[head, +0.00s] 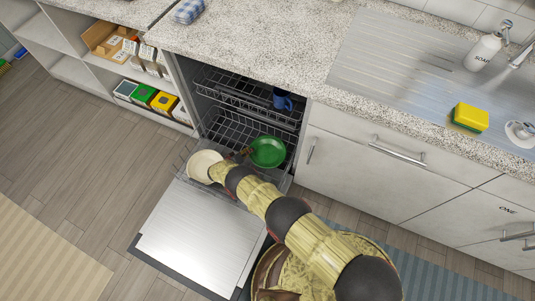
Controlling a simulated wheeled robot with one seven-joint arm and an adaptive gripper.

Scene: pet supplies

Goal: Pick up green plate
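The green plate (268,152) sits in the lower rack of the open dishwasher, tilted toward the camera. My arm reaches from the bottom right into the dishwasher. My gripper (243,153) is small and dark in the head view, just left of the green plate's rim. I cannot tell whether it touches the plate or whether its fingers are open or shut. A cream-white plate or bowl (203,166) stands at the left of the same rack, partly behind my arm.
The dishwasher door (192,240) is folded down in front. A blue mug (282,99) is in the upper rack. White cabinets (375,155) stand at the right. The counter above holds a yellow sponge (471,117) and a soap bottle (483,51). Open shelves with boxes are at the left.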

